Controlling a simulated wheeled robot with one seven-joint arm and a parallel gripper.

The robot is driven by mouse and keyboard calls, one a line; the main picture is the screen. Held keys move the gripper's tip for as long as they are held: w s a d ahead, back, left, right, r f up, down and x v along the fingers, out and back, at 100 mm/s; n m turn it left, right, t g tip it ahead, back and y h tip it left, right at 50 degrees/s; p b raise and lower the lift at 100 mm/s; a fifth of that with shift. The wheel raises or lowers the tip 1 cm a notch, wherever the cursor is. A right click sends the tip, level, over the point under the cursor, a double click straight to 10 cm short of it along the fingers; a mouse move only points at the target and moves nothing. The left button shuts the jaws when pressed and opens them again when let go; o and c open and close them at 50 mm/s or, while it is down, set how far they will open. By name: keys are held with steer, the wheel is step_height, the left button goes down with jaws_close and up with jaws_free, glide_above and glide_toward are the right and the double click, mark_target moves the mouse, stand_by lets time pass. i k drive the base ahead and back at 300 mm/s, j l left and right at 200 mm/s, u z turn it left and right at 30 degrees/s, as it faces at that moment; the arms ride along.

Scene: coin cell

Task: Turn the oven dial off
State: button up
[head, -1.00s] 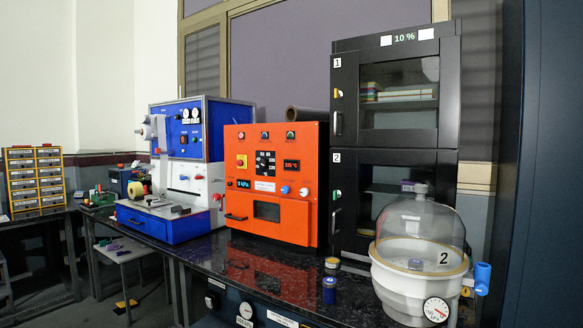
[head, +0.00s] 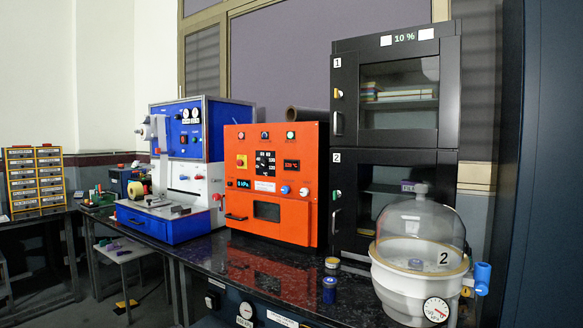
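The orange oven (head: 290,144) stands on the black bench in the middle of the head view, its door shut. Its black dial panel (head: 265,163) with white scale marks is at the centre of the front; the pointer's setting is too small to tell. A yellow switch plate with a red knob (head: 242,161) is to its left. A red-lit display (head: 291,165) is to its right, and a blue-lit kPa display (head: 244,184) is below left. A blue knob (head: 285,189) and a pale knob (head: 304,192) sit below right. My gripper is not in view.
A blue-and-white machine (head: 190,145) stands left of the oven and a black two-door cabinet (head: 395,130) right of it. A glass-domed white vessel (head: 420,250) and small jars (head: 329,290) are at the front right. The bench (head: 225,255) before the oven is clear.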

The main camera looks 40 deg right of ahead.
mark_target(262, 163)
steer(key=k+z, duration=0.1)
steer(key=z, duration=0.35)
steer(key=k+z, duration=0.1)
steer(key=z, duration=0.35)
steer(key=k+z, duration=0.1)
steer(key=z, duration=0.35)
